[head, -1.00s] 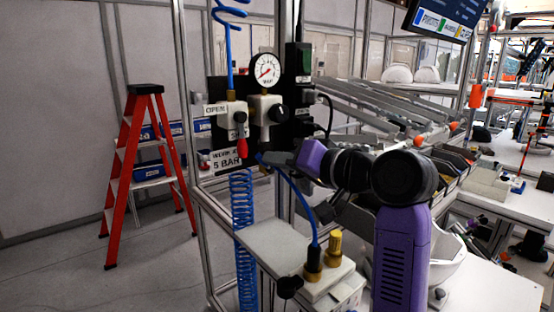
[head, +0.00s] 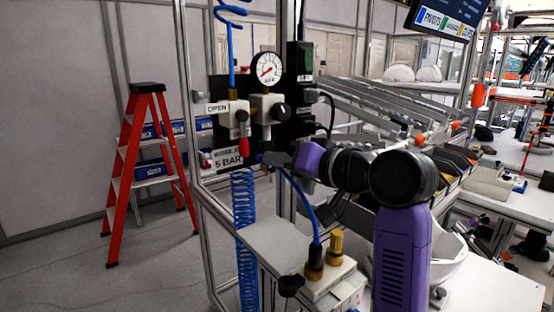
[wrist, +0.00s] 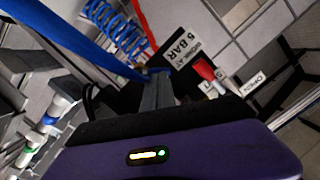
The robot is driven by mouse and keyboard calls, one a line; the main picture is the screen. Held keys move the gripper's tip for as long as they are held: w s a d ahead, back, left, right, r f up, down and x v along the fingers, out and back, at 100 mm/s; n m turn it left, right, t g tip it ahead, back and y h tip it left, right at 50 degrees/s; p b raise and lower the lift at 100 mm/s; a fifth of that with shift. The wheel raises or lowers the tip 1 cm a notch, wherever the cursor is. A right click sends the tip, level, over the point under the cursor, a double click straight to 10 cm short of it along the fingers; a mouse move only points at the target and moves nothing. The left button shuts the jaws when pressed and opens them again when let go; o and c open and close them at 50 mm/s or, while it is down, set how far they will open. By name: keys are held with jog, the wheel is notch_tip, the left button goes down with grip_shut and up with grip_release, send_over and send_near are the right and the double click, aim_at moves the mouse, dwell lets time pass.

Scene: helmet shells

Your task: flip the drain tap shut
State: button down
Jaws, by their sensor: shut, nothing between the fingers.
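A red-handled tap (head: 243,147) hangs below a white valve block under the OPEN label (head: 217,107) on the panel. Its handle points down. In the wrist view the red handle (wrist: 204,70) lies to the right of my fingers, near the OPEN label (wrist: 254,84). My gripper (head: 268,160) is to the right of the red handle and slightly below it, by the 5 BAR sign (head: 228,160). In the wrist view my gripper (wrist: 158,76) has its fingers together and nothing between them. It appears apart from the red handle; exact depth is hard to tell.
A pressure gauge (head: 267,68) and a black knob (head: 280,112) sit above my gripper. A blue coiled hose (head: 244,230) hangs below the panel. A brass fitting (head: 335,242) stands on the bench below my arm.

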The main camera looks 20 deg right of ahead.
jog(key=shift+s+a+f+n+h, duration=0.1)
jog(key=shift+a+f+n+h, duration=0.15)
jog(key=shift+n, duration=0.45)
jog(key=shift+s+a+f+n+h, duration=0.1)
jog(key=shift+a+n+h, duration=0.15)
jog(key=shift+n, duration=0.45)
dwell(2.3)
jog(key=shift+r, duration=0.1)
